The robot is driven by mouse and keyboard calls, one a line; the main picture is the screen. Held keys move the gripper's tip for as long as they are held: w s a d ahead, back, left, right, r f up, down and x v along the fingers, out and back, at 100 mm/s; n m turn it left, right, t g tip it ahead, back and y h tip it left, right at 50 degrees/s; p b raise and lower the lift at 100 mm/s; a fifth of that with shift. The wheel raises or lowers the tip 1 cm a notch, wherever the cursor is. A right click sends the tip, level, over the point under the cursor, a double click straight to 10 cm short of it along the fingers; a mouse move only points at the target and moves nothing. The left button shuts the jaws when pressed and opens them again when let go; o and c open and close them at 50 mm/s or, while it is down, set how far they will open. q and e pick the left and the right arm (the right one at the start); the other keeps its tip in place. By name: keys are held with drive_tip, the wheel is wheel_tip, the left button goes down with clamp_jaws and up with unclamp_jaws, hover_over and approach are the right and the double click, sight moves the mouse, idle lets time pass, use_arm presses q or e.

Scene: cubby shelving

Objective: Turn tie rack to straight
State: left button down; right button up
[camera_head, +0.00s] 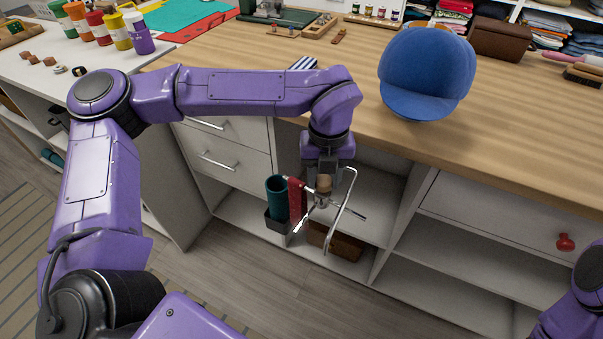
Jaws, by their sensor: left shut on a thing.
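The tie rack (345,212) is a set of thin chrome rods in front of the open cubby below the counter. Its rods point in several directions, and a red tie (297,201) hangs at its left side. My left gripper (324,184) points down at the rack and is shut on it, near a tan, wood-coloured piece. The gripper hides part of the rack's middle, so its exact contact is hard to see. My right arm shows only at the lower right corner; its gripper is out of view.
A blue cap (428,72) sits on the wooden counter (480,125) above the rack. A teal cylinder (277,198) stands in a dark holder left of the tie. A brown box (338,243) lies in the cubby behind. A drawer with a red knob (565,242) is at right.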

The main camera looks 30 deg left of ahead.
use_arm(q)
drive_tip(key=c, duration=0.7)
unclamp_jaws()
drive_tip(key=shift+o, duration=0.2)
wheel_tip(320, 180, up, 11)
drive_tip(key=shift+f+p, duration=0.2)
drive_tip(key=shift+p, duration=0.2)
drive_tip(key=shift+c, duration=0.3)
